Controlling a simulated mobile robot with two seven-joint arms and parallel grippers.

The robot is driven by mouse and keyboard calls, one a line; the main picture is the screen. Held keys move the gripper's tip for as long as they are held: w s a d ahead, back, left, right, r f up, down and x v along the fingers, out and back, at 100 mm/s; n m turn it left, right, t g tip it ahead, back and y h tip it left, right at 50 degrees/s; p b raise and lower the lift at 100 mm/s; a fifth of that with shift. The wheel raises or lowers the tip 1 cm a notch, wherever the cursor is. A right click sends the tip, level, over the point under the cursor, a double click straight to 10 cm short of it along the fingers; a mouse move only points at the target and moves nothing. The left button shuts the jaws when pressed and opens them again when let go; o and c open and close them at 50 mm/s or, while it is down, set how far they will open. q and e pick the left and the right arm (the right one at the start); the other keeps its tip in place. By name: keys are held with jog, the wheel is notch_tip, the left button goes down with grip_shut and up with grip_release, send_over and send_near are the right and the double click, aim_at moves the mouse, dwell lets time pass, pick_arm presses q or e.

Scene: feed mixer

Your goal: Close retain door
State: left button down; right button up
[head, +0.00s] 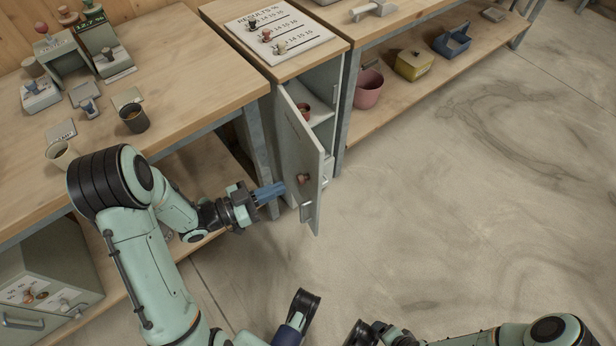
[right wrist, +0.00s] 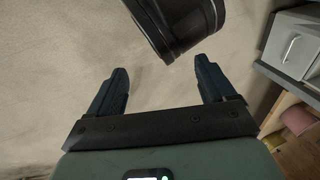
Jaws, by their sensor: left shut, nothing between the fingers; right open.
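My right gripper (right wrist: 158,88) is open and empty over the bare floor in the right wrist view. Its fingers are outside the head view or hidden.
A board with pegs (head: 278,35) lies on the cabinet top. A reddish pot (head: 304,109) sits inside. A wooden bench (head: 180,70) with cups stands at left. A pink bucket (head: 368,89) and yellow box (head: 413,65) are on the low shelf. The floor at right is clear.

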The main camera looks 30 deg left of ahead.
aim_at(317, 173)
pick_arm(q)
jog(key=b+x, duration=0.1)
jog(key=x, duration=0.7)
jog(key=shift+w+d, duration=0.25)
pick_arm(e)
jog(key=shift+w+d+f+t, duration=0.15)
jog(key=shift+w+d+f, duration=0.2)
jog(key=shift+w, duration=0.2)
jog(key=shift+w+d+f+t, duration=0.15)
jog(key=shift+w+d+f, duration=0.05)
jog(key=shift+w+f, duration=0.25)
pick_arm(q)
jog(key=shift+w, duration=0.1)
